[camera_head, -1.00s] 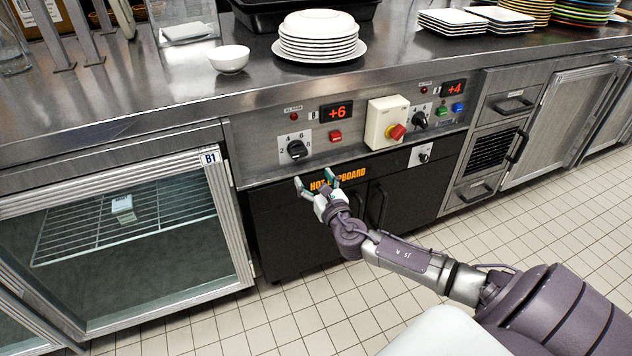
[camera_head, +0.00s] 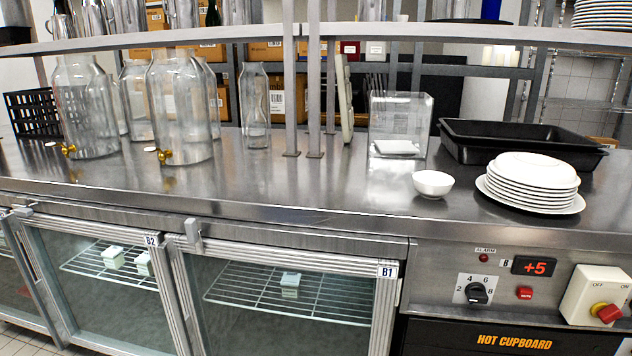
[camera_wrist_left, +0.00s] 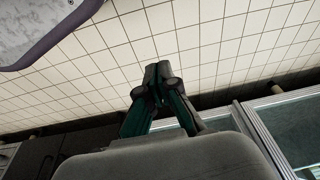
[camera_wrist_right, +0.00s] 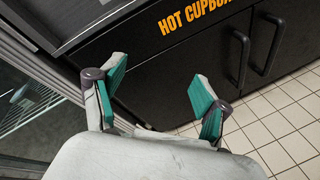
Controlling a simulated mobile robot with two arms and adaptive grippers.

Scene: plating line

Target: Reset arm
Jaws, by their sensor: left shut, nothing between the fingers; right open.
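My left gripper (camera_wrist_left: 160,85) shows in the left wrist view, its fingertips together and empty above the tiled floor. My right gripper (camera_wrist_right: 155,88) shows in the right wrist view with its teal-padded fingers spread and nothing between them. It is in front of the black hot cupboard (camera_wrist_right: 170,75), beside the cupboard's door handles. Neither arm shows in the head view.
A steel counter (camera_head: 310,190) runs across the head view, with a white bowl (camera_head: 433,184), stacked plates (camera_head: 530,182) and glass dispensers (camera_head: 180,105). Glass-fronted fridges B1 (camera_head: 290,310) and B2 (camera_head: 105,285) are below. Tiled floor (camera_wrist_right: 285,125) is clear beside the cupboard.

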